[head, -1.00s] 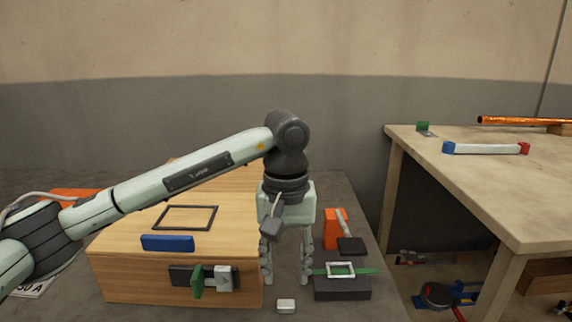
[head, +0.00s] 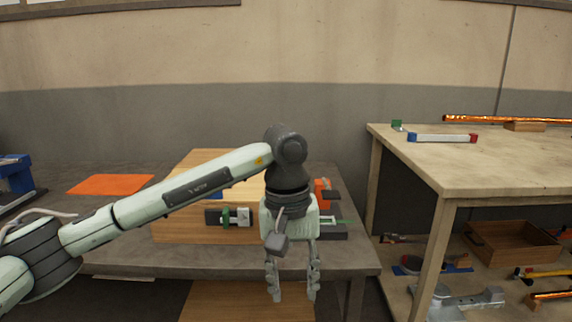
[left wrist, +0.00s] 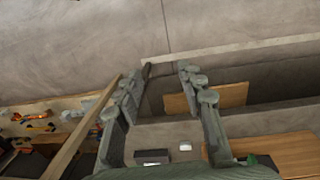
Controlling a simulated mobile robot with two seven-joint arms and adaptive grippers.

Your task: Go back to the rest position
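My left gripper (head: 292,285) hangs fingers down in front of the near edge of the grey table (head: 350,262). Its two fingers are apart with nothing between them. In the left wrist view the gripper (left wrist: 160,80) also shows its fingers spread and empty. My left arm reaches in from the left across the head view. My right gripper is not in view.
A higher workbench (head: 460,170) stands at the right, with a white bar with blue and red ends (head: 440,138) and a copper pipe (head: 500,119) on it. A wooden tray (head: 510,247) and tools lie on its lower shelf. An orange mat (head: 110,184) lies on the table at the left.

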